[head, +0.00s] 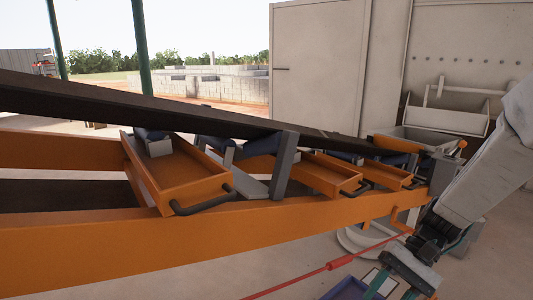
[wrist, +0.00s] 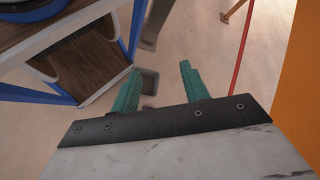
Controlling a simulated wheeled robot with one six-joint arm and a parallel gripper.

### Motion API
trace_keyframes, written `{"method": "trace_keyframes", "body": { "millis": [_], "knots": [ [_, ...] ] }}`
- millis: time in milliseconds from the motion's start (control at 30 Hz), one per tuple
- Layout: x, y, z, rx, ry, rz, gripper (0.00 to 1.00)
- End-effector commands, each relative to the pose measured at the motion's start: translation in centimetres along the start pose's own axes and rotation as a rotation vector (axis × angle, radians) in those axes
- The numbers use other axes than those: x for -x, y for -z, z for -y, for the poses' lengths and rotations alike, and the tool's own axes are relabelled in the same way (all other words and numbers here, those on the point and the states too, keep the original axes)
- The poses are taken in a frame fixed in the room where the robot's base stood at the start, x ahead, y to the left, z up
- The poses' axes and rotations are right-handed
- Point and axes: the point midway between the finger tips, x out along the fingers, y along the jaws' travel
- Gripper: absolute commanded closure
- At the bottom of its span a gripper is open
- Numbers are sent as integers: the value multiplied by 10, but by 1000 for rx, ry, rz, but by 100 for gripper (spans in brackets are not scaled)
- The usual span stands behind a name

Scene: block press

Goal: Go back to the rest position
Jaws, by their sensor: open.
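My gripper (wrist: 158,88) has two green fingers that stand apart with nothing between them in the wrist view. It hangs over the pale floor, beside a wooden-topped stand with blue legs. In the head view my gripper (head: 405,290) is at the lower right, pointing down, in front of the orange conveyor frame (head: 230,238). Its fingertips are partly cut off by the lower edge there.
The conveyor's dark belt (head: 180,110) slopes across the head view above orange trays (head: 185,178). A red bar (head: 310,275) runs low near my gripper; it also shows in the wrist view (wrist: 241,55). The wooden-topped stand (wrist: 92,62) is at the left.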

Motion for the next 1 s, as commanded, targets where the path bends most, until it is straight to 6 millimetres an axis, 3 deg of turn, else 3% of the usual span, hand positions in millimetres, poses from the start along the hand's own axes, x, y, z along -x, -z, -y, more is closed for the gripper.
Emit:
{"method": "trace_keyframes", "body": {
  "millis": [100, 500, 800, 1000],
  "knots": [
    [10, -33, -5, 36, -142, -74, 55],
    [41, -118, -27, 177, -513, -387, 55],
    [57, -168, -30, 339, -644, -617, 55],
    [60, -185, -22, 401, -638, -694, 55]
  ]
}}
